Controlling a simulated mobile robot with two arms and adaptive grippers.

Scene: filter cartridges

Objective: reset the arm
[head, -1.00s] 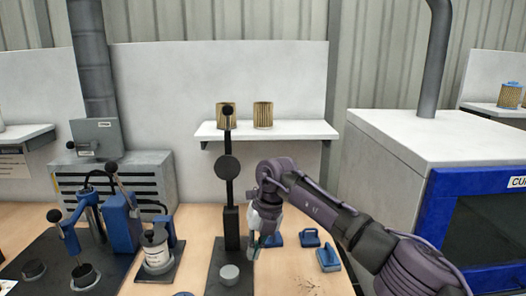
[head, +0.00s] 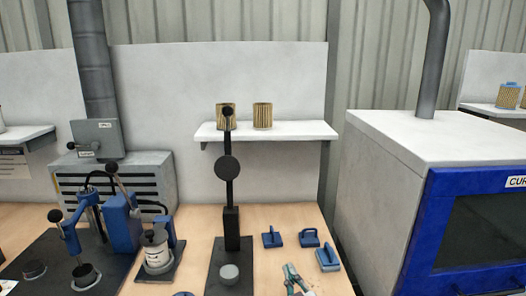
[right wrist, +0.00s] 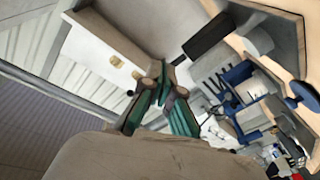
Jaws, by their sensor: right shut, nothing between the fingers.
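My right gripper (head: 289,270) shows at the bottom of the head view, over the front part of the wooden table. Its green fingers are shut with nothing between them. In the right wrist view the closed fingers (right wrist: 160,75) also show, tilted against the room. Most of the right arm is out of the head view. My left gripper is not in view.
Several blue handled blocks (head: 273,238) lie just beyond the gripper. A black press stand (head: 232,222) stands to the left. Two pleated filters (head: 263,115) sit on the white shelf (head: 295,130). A blue-fronted oven (head: 425,225) is on the right.

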